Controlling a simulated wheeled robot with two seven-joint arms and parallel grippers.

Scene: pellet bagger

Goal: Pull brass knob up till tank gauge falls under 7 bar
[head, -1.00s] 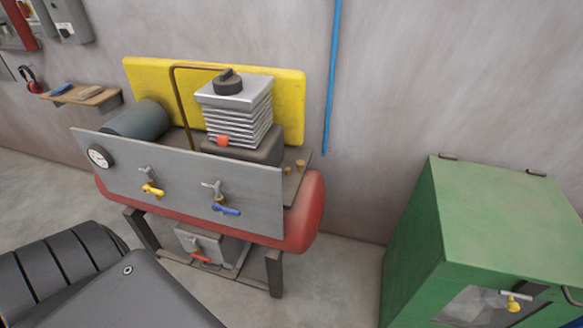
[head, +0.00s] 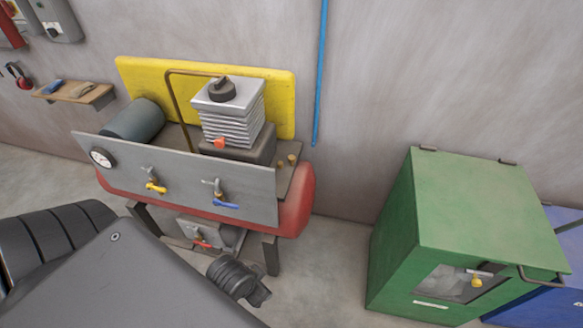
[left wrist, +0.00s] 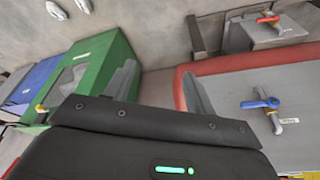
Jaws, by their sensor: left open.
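Two small brass fittings (head: 287,160) stand on the right end of the red tank (head: 297,205), behind the grey panel; I cannot tell which is the knob. A round white gauge (head: 102,158) sits at the panel's left end; its reading is too small to make out. My left gripper (left wrist: 160,82) shows in the left wrist view with its grey fingers apart and nothing between them. The tank also shows there (left wrist: 240,63), beyond the right finger. The brass fittings are not visible in that view. My right gripper is not in view.
The panel (head: 190,180) carries a yellow-handled valve (head: 155,186) and a blue-handled valve (head: 226,204). A red-handled valve (head: 202,243) sits below the tank. A green cabinet (head: 470,200) stands at the right. Open floor lies between tank and cabinet.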

